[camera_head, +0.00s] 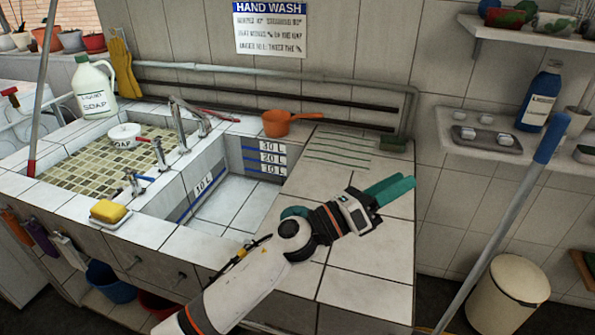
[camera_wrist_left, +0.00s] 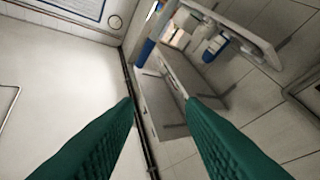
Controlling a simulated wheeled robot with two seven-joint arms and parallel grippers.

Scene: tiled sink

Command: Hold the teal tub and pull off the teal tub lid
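A rounded teal edge (camera_head: 294,212) shows on the tiled counter in the head view, just behind my left wrist. It may be the teal tub or its lid; most of it is hidden by my arm, so I cannot tell which. My left gripper (camera_head: 408,184) is over the right part of the counter, its green fingers pointing right, away from that teal edge. In the left wrist view the two fingers (camera_wrist_left: 160,100) stand apart with nothing between them. My right gripper is in neither view.
A sink basin (camera_head: 222,202) lies left of my arm. An orange dipper (camera_head: 280,122) stands behind it near the wall pipes. A shelf with a blue bottle (camera_head: 540,97), a blue-handled pole (camera_head: 505,230) and a cream bin (camera_head: 508,295) are at the right.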

